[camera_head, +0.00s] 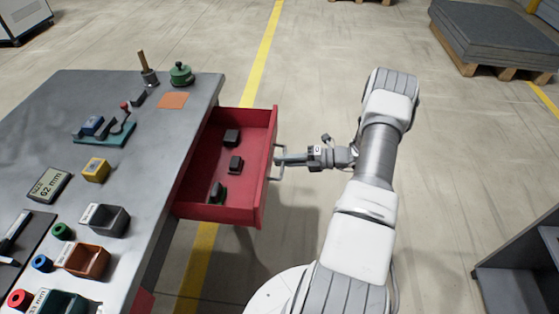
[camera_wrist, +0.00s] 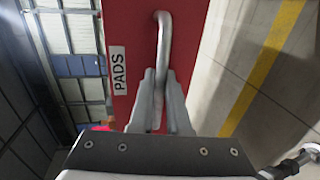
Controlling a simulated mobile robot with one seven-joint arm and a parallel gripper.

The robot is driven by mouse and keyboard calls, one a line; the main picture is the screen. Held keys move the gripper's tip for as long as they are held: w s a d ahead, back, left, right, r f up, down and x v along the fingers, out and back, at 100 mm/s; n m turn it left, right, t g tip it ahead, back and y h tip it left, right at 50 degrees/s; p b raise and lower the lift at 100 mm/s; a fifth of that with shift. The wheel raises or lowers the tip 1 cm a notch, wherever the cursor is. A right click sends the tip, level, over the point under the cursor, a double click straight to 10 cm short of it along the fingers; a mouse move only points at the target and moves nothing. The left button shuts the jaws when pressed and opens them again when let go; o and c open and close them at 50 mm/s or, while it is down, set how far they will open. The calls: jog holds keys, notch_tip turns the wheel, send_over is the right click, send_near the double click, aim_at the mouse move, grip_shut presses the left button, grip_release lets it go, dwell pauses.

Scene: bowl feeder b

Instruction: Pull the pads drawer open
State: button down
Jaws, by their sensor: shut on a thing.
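The red pads drawer (camera_head: 222,211) stands pulled out from the side of the grey workbench, with several dark blocks inside; one of them (camera_head: 231,137) lies near its back. The drawer's front carries a white "PADS" label (camera_wrist: 119,70) in the wrist view. Its metal handle (camera_wrist: 164,40) is a bar on the red front; it also shows in the head view (camera_head: 276,171). My gripper (camera_head: 283,160) reaches the handle from the right. In the wrist view its two fingers (camera_wrist: 160,100) are shut on the handle, one on each side of the bar.
The workbench top (camera_head: 150,190) holds small bins, blocks, a gauge and a green-handled weight (camera_head: 181,73). Open floor (camera_head: 310,70) with a yellow line lies beyond the drawer. A pallet stack (camera_head: 490,35) stands far right, and a grey cabinet (camera_head: 525,265) at near right.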

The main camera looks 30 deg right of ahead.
jog(key=c, duration=0.9)
grip_release()
jog(key=v, duration=1.7)
jog(key=shift+s+d, duration=0.15)
jog(key=shift+d, duration=0.05)
